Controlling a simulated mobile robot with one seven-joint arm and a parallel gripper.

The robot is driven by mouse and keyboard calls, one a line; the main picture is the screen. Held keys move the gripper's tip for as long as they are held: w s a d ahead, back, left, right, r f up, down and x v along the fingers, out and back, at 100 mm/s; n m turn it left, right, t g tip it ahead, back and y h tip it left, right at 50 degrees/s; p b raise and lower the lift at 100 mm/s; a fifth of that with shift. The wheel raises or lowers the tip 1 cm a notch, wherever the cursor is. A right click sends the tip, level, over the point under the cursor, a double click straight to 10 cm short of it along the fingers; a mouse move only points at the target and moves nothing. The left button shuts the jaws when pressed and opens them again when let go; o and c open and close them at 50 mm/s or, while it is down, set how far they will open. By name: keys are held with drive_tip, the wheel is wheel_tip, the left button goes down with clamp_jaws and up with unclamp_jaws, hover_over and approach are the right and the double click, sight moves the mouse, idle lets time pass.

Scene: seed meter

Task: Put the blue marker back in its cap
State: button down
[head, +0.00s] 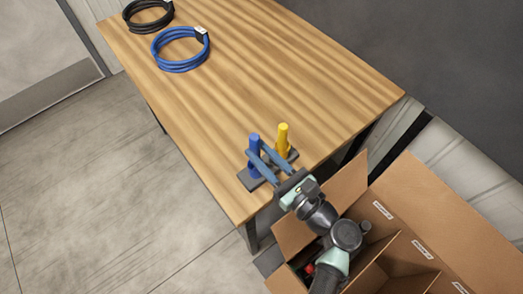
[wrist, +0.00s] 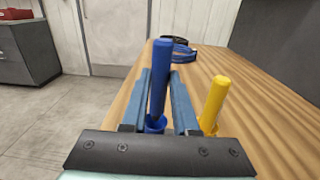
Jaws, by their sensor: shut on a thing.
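The blue marker (wrist: 160,68) stands nearly upright between the fingers of my gripper (wrist: 161,85), with its lower end at the mouth of a blue cap (wrist: 155,124). Whether the tip is inside the cap or just above it I cannot tell. In the head view, my gripper (head: 257,158) reaches in from the lower right and is shut on the blue marker (head: 254,141). The blue cap shows partly behind the fingers on a dark holder (head: 248,182). A yellow marker (head: 283,137) stands upright in the same holder, right of my gripper; it also shows in the wrist view (wrist: 215,95).
An open cardboard box (head: 430,215) with compartments stands at the lower right, below my arm.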

drive_tip(key=shift+f, duration=0.4)
drive_tip(key=shift+f+b, duration=0.3)
drive_tip(key=shift+f, duration=0.1)
drive_tip(key=shift+f, duration=0.1)
idle(0.5)
drive_tip(key=shift+f, duration=0.35)
drive_tip(key=shift+f+b, duration=0.8)
idle(1.3)
drive_tip(key=c, duration=0.6)
unclamp_jaws()
